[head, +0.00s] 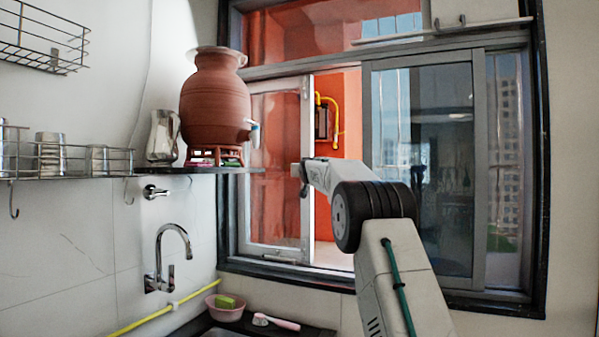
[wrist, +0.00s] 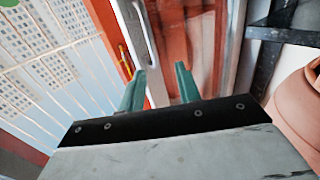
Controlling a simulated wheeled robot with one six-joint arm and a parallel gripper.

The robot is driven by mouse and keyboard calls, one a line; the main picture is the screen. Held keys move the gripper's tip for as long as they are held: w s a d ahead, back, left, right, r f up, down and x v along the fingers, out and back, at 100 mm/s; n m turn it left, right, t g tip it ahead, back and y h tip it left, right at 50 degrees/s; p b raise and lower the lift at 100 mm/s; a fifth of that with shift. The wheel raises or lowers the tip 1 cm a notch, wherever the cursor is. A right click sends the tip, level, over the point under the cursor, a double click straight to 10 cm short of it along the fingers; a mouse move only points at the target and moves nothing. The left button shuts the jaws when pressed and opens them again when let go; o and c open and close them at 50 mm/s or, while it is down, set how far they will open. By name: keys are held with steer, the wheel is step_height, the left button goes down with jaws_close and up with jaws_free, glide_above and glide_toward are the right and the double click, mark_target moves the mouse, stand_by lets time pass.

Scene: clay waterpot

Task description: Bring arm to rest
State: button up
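My arm rises from the lower right of the head view and bends at a dark joint. My gripper (head: 303,180) is at its left end, in front of the partly open window, to the right of the clay pot. In the wrist view my gripper (wrist: 160,85) has two green fingers standing apart, with nothing between them. The clay waterpot (head: 215,105) stands upright on a low stand on a dark shelf, its tap facing right. Part of it shows at the right edge of the wrist view (wrist: 300,105).
A wire rack (head: 75,165) with metal cups is on the left wall. Below are a tap (head: 172,255) and a pink bowl (head: 224,308). The window frame (head: 307,170) is close to my gripper.

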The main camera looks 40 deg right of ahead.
stand_by(0.3)
step_height(320, 180, down, 11)
steer(key=s+g+y, duration=0.1)
steer(key=g, duration=0.2)
steer(key=s+a+f+g+y, duration=0.3)
steer(key=s+a+f+g, duration=0.2)
steer(key=s+a+f, duration=0.45)
steer(key=s+a+f+n+g+y, duration=0.1)
steer(key=s+a+f, duration=0.3)
steer(key=s+a, duration=0.6)
steer(key=s+a+f+n+g+y, duration=0.2)
steer(key=s+a, duration=0.9)
steer(key=s, duration=1.3)
steer(key=s+a+f+n+g+y, duration=0.1)
steer(key=s+a+f, duration=0.4)
steer(key=s+a, duration=0.5)
steer(key=shift+s+a+f+n+g, duration=0.35)
steer(key=shift+s+n+g, duration=0.7)
steer(key=shift+s, duration=2.85)
steer(key=shift+d+m, duration=0.1)
steer(key=shift+m, duration=0.15)
